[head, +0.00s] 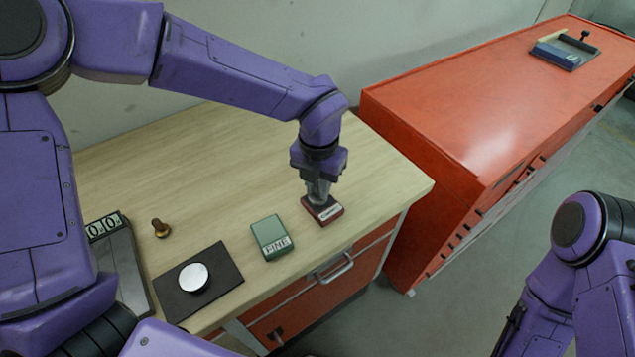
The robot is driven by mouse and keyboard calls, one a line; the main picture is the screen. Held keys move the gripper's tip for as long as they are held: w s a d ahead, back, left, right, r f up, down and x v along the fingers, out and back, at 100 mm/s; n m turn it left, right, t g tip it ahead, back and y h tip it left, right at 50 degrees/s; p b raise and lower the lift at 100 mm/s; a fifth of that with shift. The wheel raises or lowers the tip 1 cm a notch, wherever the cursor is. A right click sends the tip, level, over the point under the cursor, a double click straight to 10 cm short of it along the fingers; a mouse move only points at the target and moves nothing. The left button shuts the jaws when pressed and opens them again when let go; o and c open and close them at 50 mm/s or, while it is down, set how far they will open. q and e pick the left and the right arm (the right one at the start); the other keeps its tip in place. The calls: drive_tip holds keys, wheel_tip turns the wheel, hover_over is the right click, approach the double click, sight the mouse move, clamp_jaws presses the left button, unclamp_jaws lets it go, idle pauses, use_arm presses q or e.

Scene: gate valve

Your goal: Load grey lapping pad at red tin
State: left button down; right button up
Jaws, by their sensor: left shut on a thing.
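The red tin (328,216) sits on the wooden bench top near its right front corner, with a pale label on its front edge. My left gripper (319,197) points down directly over the tin. It is shut on a small grey thing, which I take to be the grey lapping pad (318,190). The pad's lower end is at the tin's top; whether it touches is hard to tell. The fingers hide much of the pad and part of the tin. My right arm shows at the lower right, but its gripper is not in view.
A green tin (270,238) marked FINE stands left of the red tin. Farther left are a dark mat (222,265) with a white disc (194,278), a brass piece (161,228) and a digit display (104,226). An orange-red cabinet (470,110) adjoins the bench's right side.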

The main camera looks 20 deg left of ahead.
use_arm(q)
drive_tip(key=shift+w+f, duration=0.25)
drive_tip(key=shift+w, duration=0.15)
drive_tip(key=shift+s, duration=0.1)
drive_tip(key=shift+s, duration=0.15)
drive_tip(key=shift+f+b, duration=0.25)
drive_tip(key=shift+b, duration=0.05)
drive_tip(key=shift+f, duration=0.2)
idle(0.7)
wheel_tip(320, 180, up, 7)
drive_tip(key=p, duration=0.6)
drive_tip(key=shift+r, duration=0.1)
idle(0.4)
